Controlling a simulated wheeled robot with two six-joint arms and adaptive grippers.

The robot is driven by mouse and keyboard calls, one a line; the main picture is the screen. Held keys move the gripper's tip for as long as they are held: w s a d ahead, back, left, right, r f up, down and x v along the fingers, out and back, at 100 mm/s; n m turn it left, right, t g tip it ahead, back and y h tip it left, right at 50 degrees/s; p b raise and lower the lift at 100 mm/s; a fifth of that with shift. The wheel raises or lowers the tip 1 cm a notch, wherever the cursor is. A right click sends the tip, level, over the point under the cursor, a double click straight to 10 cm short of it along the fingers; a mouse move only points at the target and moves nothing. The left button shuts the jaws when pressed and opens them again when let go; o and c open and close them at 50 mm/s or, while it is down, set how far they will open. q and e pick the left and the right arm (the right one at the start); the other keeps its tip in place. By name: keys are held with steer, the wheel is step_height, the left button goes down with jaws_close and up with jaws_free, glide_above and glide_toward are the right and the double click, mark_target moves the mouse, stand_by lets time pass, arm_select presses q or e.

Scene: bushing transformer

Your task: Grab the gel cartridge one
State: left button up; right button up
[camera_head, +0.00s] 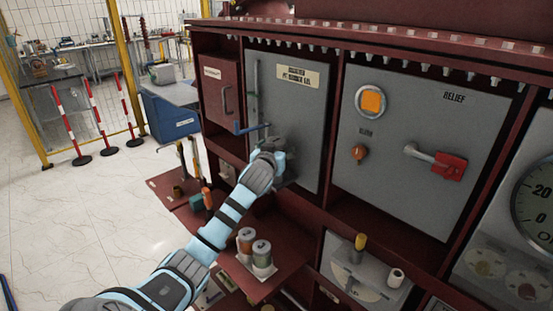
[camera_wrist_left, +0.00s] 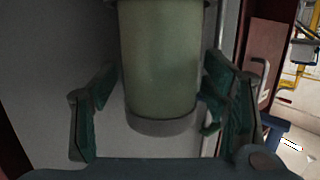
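My left gripper (camera_head: 278,160) is in front of the grey door panel (camera_head: 300,110) in the head view, its fingertips hard to make out. In the left wrist view, a green cylinder with a grey lower rim (camera_wrist_left: 160,70), seemingly a gel cartridge, is between the two spread fingers of the gripper (camera_wrist_left: 160,88). A small gap shows beside the left finger; contact on the right is unclear. My right gripper is out of view.
A blue lever (camera_head: 252,129) sticks out left of my gripper. A red-handled lever (camera_head: 448,165) and an orange knob (camera_head: 359,152) are on the panel to the right. A grey box with a yellow-topped post (camera_head: 350,265) is at lower right. Open floor (camera_head: 110,215) lies left.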

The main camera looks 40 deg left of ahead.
arm_select(q)
steer(key=shift+s, duration=0.1)
steer(key=c, duration=1)
steer(key=shift+c, duration=0.8)
steer(key=shift+r, duration=0.15)
